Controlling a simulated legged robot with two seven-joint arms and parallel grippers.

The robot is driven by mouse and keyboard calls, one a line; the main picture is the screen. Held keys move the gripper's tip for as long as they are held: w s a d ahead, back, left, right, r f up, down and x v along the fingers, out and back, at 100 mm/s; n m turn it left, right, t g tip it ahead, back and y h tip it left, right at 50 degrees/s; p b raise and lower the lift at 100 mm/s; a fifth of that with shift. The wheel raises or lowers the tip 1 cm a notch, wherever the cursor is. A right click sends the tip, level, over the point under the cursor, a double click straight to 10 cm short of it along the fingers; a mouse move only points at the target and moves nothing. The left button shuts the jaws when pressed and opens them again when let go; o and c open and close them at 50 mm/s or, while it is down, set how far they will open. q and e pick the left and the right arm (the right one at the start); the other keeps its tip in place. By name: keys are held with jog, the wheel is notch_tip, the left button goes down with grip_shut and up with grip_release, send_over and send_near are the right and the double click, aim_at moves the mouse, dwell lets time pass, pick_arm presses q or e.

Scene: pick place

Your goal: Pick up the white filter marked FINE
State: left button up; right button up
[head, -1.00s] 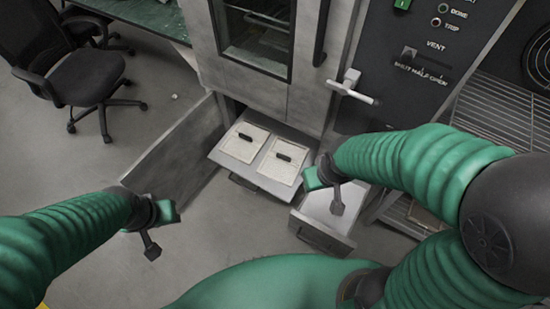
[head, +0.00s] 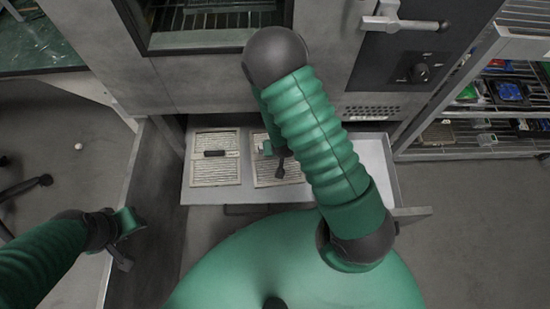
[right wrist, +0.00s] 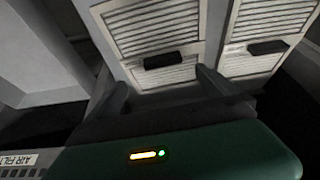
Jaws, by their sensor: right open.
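Two whitish, pleated filters with black handles lie side by side on a pulled-out shelf (head: 240,197) below the oven. The left filter (head: 215,174) is fully visible; the right filter (head: 265,178) is partly covered by my right arm. Both show in the right wrist view, left filter (right wrist: 130,22) and right filter (right wrist: 275,15). I can read no FINE marking on either. My right gripper (head: 279,165) is open and empty over the right filter in the head view; its fingers (right wrist: 163,84) show below the filters in the wrist view. My left gripper (head: 124,243) hangs away at the left; its jaws are unclear.
An open cabinet door (head: 145,220) stands between my left gripper and the shelf. The oven front (head: 215,85) rises behind. A wire rack (head: 470,150) stands at the right.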

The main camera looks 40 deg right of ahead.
jog(key=shift+x, duration=1.15)
jog(key=shift+d+f+b, duration=0.15)
jog(key=shift+f+b, duration=0.2)
jog(key=b+x, duration=0.2)
jog(key=x, duration=0.1)
jog(key=a+x, duration=0.1)
jog(key=x, duration=0.1)
jog(key=shift+w+f+b, duration=0.2)
jog(key=shift+b, duration=0.2)
jog(key=shift+d+r, duration=0.1)
jog(key=shift+r, duration=0.05)
jog(key=shift+c, duration=1)
jog(key=c, duration=1.8)
